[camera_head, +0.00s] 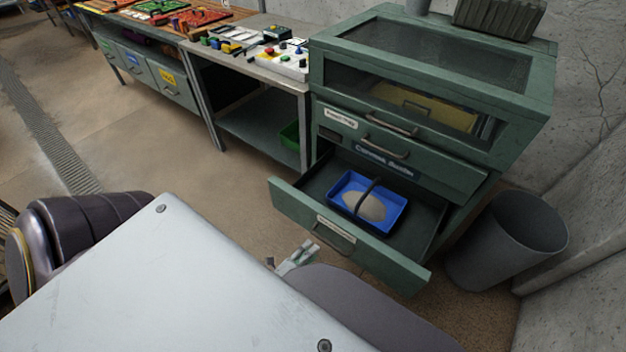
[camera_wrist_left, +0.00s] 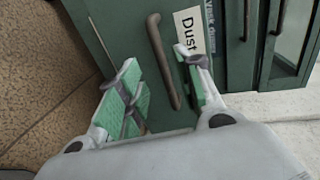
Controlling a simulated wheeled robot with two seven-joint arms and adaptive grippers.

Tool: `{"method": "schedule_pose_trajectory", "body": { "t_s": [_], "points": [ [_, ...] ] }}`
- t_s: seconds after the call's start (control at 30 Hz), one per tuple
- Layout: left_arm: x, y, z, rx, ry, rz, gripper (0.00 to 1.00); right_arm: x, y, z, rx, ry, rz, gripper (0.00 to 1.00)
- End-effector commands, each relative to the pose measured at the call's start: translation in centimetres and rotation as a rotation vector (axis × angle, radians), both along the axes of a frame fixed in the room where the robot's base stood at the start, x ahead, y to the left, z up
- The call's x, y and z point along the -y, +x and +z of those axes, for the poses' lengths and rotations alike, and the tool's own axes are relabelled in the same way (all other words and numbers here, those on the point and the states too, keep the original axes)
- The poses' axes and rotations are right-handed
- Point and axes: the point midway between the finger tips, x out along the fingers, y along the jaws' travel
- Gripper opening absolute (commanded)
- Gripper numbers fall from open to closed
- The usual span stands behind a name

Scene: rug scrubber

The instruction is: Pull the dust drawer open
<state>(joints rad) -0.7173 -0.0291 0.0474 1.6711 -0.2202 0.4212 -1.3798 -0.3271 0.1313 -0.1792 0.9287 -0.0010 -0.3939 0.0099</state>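The dust drawer (camera_head: 345,236) is the lowest drawer of the green cabinet, and it stands pulled out. Inside it lies a blue tray (camera_head: 395,222) with a dark handle and a heap of pale dust (camera_head: 364,206). The drawer's curved bar handle (camera_head: 334,238) is on its front. My left gripper (camera_head: 298,256) is low in front of the drawer front. In the left wrist view, the left gripper (camera_wrist_left: 160,72) is open with green finger pads, and the drawer handle (camera_wrist_left: 163,60) appears between the fingers, with gaps to both pads. My right gripper is not in view.
A grey bin (camera_head: 510,240) stands right of the drawer, near the concrete wall. The cabinet's upper drawers (camera_head: 415,155) are shut. A workbench (camera_head: 245,65) with tools is to the left. Bare floor (camera_head: 190,165) lies left of the drawer.

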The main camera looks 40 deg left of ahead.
Motion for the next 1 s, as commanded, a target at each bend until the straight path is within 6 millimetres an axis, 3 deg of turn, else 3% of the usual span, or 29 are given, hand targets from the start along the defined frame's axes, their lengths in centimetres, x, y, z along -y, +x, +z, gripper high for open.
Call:
{"method": "schedule_pose_trajectory", "body": {
  "t_s": [0.4, 1.0],
  "points": [
    [-0.1, -3.4, 0.7, -0.001, 0.000, 0.001, 0.35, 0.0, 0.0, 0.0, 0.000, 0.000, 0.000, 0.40],
    [-0.1, -3.9, 0.8, 0.000, 0.000, 0.001, 0.35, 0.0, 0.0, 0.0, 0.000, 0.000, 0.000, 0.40]
  ]
}}
